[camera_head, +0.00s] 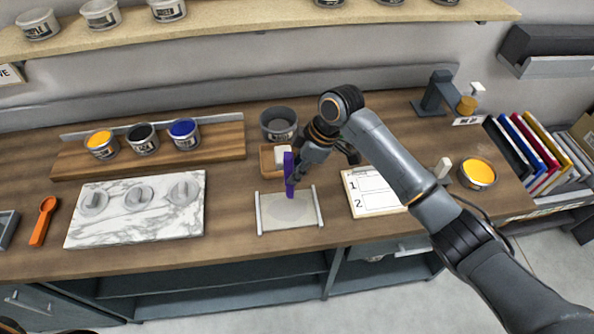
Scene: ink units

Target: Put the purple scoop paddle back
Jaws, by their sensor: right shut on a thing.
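The purple scoop paddle (289,178) is upright in my right gripper (297,172), just above the far part of a pale tray with two side rails (262,222). My right gripper is shut on the paddle, and its fingers are partly hidden by the wrist. Whether the paddle's lower end touches the tray I cannot tell. My left gripper does not show.
A wooden box with a white block (267,163) and a grey pot (278,120) stand behind the paddle. A marble slab (80,232) and an orange scoop (43,222) lie left. A clipboard (368,208) and a yellow ink tin (478,172) are right.

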